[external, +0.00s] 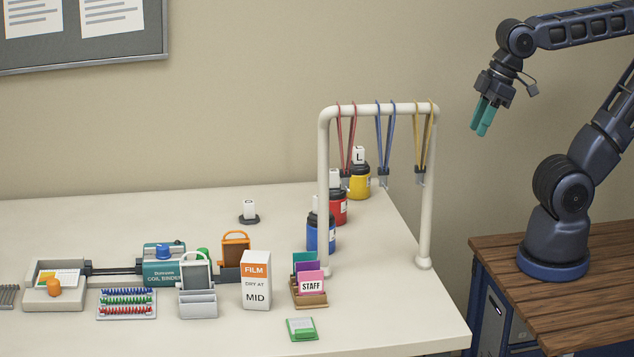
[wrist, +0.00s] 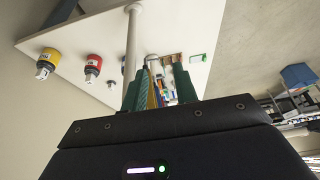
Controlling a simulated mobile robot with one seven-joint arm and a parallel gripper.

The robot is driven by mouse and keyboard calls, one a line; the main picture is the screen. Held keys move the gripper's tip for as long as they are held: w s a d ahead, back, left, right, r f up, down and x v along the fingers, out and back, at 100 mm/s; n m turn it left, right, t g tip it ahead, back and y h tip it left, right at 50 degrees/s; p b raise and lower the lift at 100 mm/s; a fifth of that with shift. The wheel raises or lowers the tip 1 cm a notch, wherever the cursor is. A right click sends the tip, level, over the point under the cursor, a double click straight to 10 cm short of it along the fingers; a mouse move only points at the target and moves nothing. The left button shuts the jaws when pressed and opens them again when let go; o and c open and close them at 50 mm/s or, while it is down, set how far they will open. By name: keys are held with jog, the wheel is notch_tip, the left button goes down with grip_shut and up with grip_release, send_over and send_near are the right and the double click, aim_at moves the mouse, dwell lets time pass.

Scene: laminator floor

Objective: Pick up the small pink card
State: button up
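The small pink card (external: 311,281), marked STAFF, stands at the front of a small brown holder (external: 313,301) on the pale table. A purple card (external: 307,267) and a teal card (external: 303,257) stand behind it. My gripper (external: 483,118) is high in the air to the right of the table, far from the card, with its teal fingers pointing down. In the wrist view my gripper (wrist: 160,70) shows its two fingers apart with nothing held between them. I cannot make out the pink card clearly in the wrist view.
A white rack (external: 378,110) with red, blue and yellow lanyards stands between my gripper and the holder. A FILM box (external: 256,281) stands left of the holder, and a green-and-white item (external: 300,329) lies in front. Blue, red and yellow bottles (external: 359,183) stand behind.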

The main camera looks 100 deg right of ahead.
notch_tip(320, 180, up, 5)
jog(key=t, duration=0.2)
send_over(299, 293)
jog(key=s, duration=0.5)
jog(key=shift+f, duration=16.65)
jog(key=shift+w+x, duration=0.2)
jog(key=shift+x, duration=2.4)
jog(key=shift+d+r, duration=0.1)
jog(key=shift+r, duration=0.1)
